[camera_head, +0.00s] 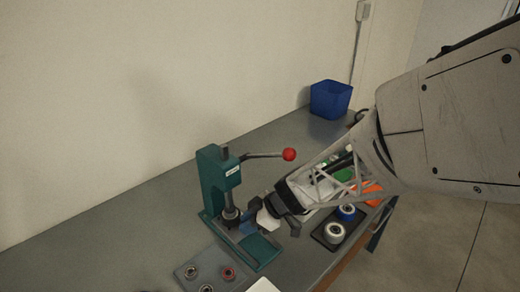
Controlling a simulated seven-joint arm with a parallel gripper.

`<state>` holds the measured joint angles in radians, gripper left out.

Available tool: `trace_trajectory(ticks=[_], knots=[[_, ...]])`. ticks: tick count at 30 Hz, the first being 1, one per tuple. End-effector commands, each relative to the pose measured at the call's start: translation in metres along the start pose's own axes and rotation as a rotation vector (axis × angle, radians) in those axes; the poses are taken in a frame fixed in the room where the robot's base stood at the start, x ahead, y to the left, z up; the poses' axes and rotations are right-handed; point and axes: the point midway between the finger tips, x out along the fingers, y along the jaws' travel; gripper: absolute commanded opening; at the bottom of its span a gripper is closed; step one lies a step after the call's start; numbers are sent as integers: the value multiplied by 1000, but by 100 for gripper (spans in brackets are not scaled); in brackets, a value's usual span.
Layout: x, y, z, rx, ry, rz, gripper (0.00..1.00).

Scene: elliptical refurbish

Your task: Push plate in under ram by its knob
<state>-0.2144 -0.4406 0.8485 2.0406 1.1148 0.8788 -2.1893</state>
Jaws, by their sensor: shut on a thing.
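The teal press (216,182) stands on the bench, with its vertical ram (228,196) on its right side. Its lever ends in a red ball (289,154). The press base (262,252) reaches out toward the bench's front edge. My gripper (266,222) comes in from the right, low over this base and just right of the ram. It is shut, with its fingers at the plate's knob. The knob is hidden by the fingers, and the plate is too small and covered to make out clearly. I cannot tell how far under the ram it sits.
A grey tray (187,270) with several small rings lies left of the base. A dark tray (318,236) with a silver roller (334,232) and a blue roller (347,211) lies under my arm. A blue bin (330,98) stands at the back. The left bench top is clear.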

Motion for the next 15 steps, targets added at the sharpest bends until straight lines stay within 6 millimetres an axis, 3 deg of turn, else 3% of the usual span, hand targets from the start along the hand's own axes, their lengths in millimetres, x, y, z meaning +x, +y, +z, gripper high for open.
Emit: trace_trajectory(ticks=[7,8,9,12,15], knots=[[-1,4,-2,-2,1,9,0],[-1,4,-3,-2,1,9,27],[-1,4,-2,-2,1,9,33],[-1,4,-2,-2,1,7,47],[-1,3,-2,-2,1,6,47]])
